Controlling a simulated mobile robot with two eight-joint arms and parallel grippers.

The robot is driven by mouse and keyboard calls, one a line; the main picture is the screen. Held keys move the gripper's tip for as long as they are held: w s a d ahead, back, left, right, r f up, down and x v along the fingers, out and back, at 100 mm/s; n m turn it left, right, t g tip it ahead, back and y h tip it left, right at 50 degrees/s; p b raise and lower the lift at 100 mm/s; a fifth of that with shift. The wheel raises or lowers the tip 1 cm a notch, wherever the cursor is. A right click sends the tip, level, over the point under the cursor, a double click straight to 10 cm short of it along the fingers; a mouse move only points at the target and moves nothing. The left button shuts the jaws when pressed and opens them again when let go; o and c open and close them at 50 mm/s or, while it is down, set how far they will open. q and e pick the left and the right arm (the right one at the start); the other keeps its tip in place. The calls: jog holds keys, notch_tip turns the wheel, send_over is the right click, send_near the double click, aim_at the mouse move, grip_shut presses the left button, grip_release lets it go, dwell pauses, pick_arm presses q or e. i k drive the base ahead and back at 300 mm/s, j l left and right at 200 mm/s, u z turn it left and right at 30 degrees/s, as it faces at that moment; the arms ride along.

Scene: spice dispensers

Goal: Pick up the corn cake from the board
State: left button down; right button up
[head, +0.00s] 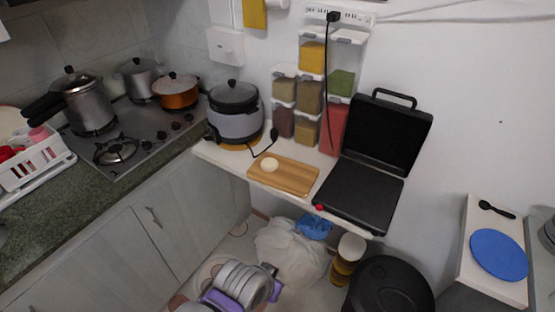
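The corn cake (270,165) is a small, pale, round disc lying flat on the left part of the wooden board (296,182). The board rests on a white shelf, between the grey cooker and the black grill. A grey ringed and purple part of mine shows at the bottom edge, left of the middle, below and apart from the shelf. It seems to belong to my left arm, but I cannot make out any fingers there. My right gripper is not seen. Nothing touches the cake except the board under it.
The cooker (235,112) stands left of the board, with a black cord (263,145) running close behind it. The open black grill (360,194) is on the right. Spice dispensers (309,97) hang behind. Bags (292,248) and a black bin (388,287) are below the shelf.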

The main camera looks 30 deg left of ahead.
aim_at(269, 164)
jog(key=u, duration=0.45)
jog(key=i+u, duration=0.15)
jog(key=u, duration=0.25)
jog(key=j+u, duration=0.1)
jog(key=u, duration=0.35)
jog(key=i+u, duration=0.15)
jog(key=u, duration=0.3)
jog(key=l+u, duration=0.1)
jog(key=u, duration=0.35)
jog(key=i, duration=0.05)
